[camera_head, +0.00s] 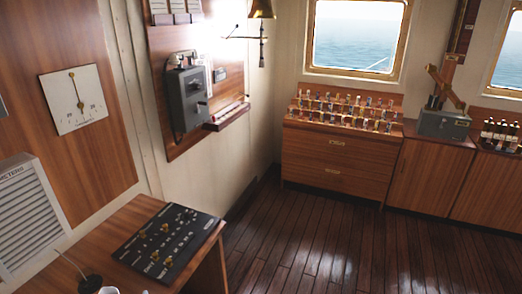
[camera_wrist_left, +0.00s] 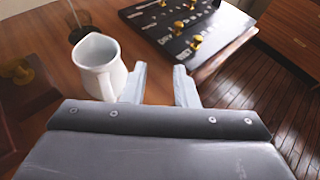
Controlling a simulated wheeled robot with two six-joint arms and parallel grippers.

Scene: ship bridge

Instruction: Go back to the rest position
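My left gripper (camera_wrist_left: 160,76) shows in the left wrist view, with its two pale fingers apart and nothing between them. It is over the wooden desk (camera_wrist_left: 150,55). A white mug (camera_wrist_left: 97,62) stands upright just left of the left finger, its handle turned toward the gripper. I cannot tell whether finger and handle touch. In the head view only a sliver of the mug (camera_head: 108,290) shows at the bottom edge. My right gripper is in neither view.
A black control panel (camera_head: 166,240) with brass knobs lies on the desk beyond the gripper. A dark round base with a thin stem (camera_head: 90,283) stands near the mug. Wooden cabinets (camera_head: 335,160) line the far wall. The plank floor (camera_head: 310,235) between is clear.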

